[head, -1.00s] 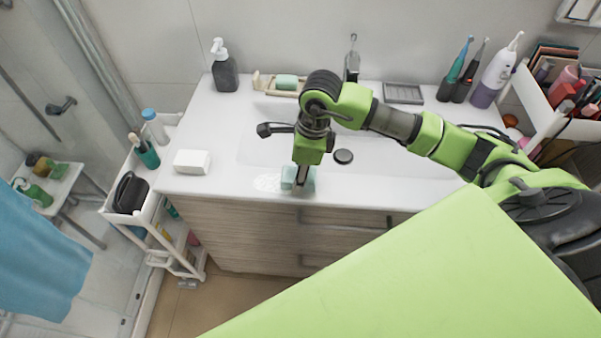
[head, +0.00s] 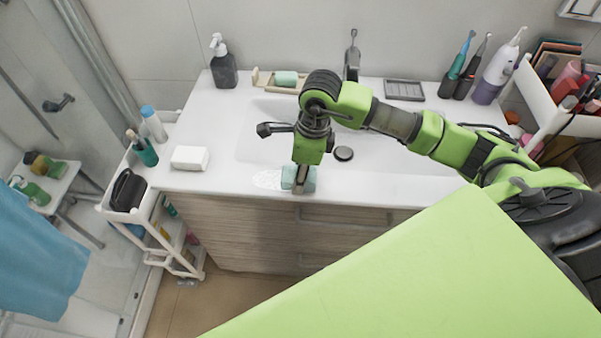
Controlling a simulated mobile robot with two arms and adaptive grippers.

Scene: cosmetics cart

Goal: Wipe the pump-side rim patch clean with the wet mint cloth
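The mint cloth (head: 309,179) is a folded pale green block at the sink's front rim. My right gripper (head: 299,187) points down and is shut on it. The cloth appears to touch the rim, though its underside is hidden. A whitish, speckled patch (head: 267,179) lies on the front rim just left of the cloth. The dark pump bottle (head: 224,70) with a white pump head stands at the back left of the counter. My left gripper is out of view.
A white block (head: 189,158) sits on the counter left of the patch. A tray with a mint bar (head: 286,78) and a faucet (head: 352,58) are at the back. A white cart (head: 150,215) stands left.

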